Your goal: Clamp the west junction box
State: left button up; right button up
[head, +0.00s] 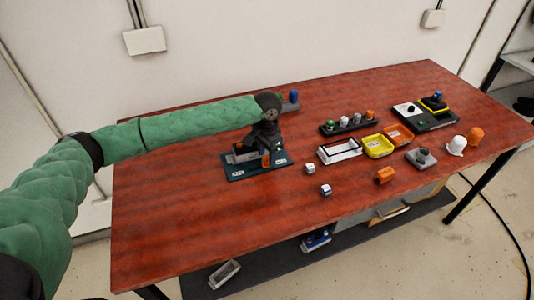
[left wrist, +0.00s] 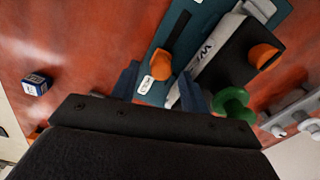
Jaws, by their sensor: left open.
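A teal base plate (head: 238,175) lies on the red-brown table and carries a grey box (head: 243,156). In the left wrist view the plate (left wrist: 150,95) bears a long pale box with a dark, partly readable "W" marking (left wrist: 203,52). An orange knob (left wrist: 160,64) sits at the end of a dark bar on the plate; a second orange knob (left wrist: 263,56) sits on a black block. My left gripper (head: 267,147) is over the plate, open; in its wrist view the fingers (left wrist: 160,92) stand either side of the near orange knob, contact unclear.
A green knob (left wrist: 231,101) is close beside the right finger. Small cubes (head: 326,189), a white tray (head: 340,151), a yellow tray (head: 378,146) and a rack of pegs (head: 347,125) stand to the right. The table's left part is clear.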

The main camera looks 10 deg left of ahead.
aim_at(267, 157)
pick_arm(q)
jog(key=shift+r, duration=0.65)
jog(key=shift+w+r+b, duration=0.1)
jog(key=shift+r+b, duration=0.95)
jog(key=shift+r, duration=2.2)
pick_arm(e)
notch_tip(267, 157, up, 7)
jog(key=w+a, duration=0.1)
jog(key=shift+w+a, duration=0.25)
jog(key=shift+w, duration=0.1)
